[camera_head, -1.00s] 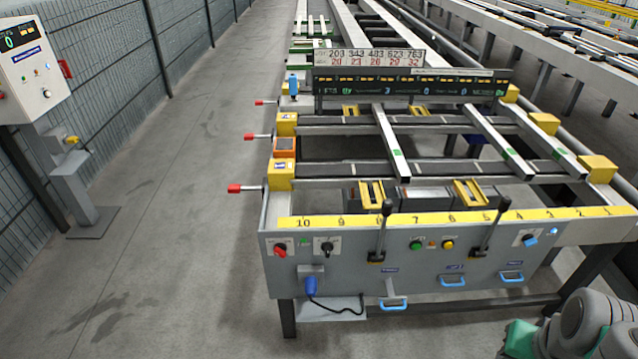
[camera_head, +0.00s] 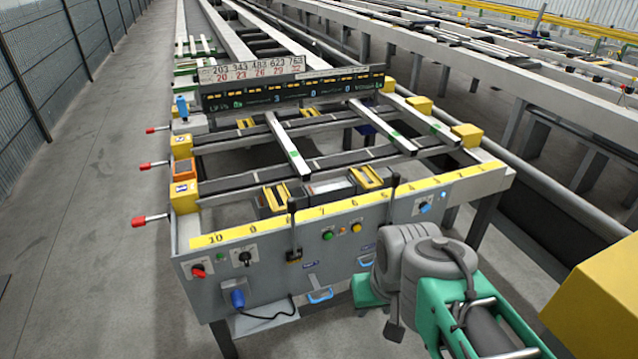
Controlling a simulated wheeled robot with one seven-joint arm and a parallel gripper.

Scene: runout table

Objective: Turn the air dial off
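The runout table's grey front panel (camera_head: 330,240) carries several controls. A blue dial (camera_head: 424,207) sits on a white plate at its right end. A black dial (camera_head: 245,257) and a red knob (camera_head: 198,270) sit on white plates at its left end. The labels are too small to read, so I cannot tell for sure which is the air dial. Grey and green links of my arm fill the lower right and cover part of the panel's lower right. I cannot make out my gripper's fingers, and nothing is seen touching the dials.
Two black levers (camera_head: 293,228) and green (camera_head: 327,236) and yellow (camera_head: 356,227) buttons stand between the dials. Blue handles (camera_head: 320,295) stick out below. Red-tipped rods (camera_head: 139,221) stick out at left. The left floor (camera_head: 90,240) is clear.

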